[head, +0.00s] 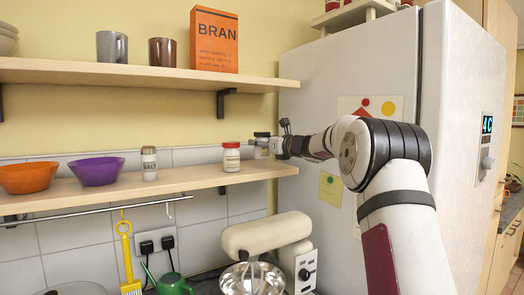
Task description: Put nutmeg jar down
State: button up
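A small jar with a red lid and a pale label (231,157) stands upright on the lower shelf (120,190), near its right end. Its label is too small to read, so I cannot tell whether it is the nutmeg jar. My gripper (262,147) is just to the right of this jar, above the shelf's right end and close to the fridge side. It appears small and is seen along the arm.
A salt jar (149,163), a purple bowl (96,171) and an orange bowl (27,177) share the lower shelf. The upper shelf (150,76) is overhead. The fridge (340,75) closes off the right. Shelf room is free between the salt and red-lidded jars. A mixer (268,233) stands below.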

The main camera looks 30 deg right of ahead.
aim_at(262, 151)
jog(key=shift+f, duration=1.35)
jog(key=shift+f, duration=0.15)
jog(key=o, duration=1.3)
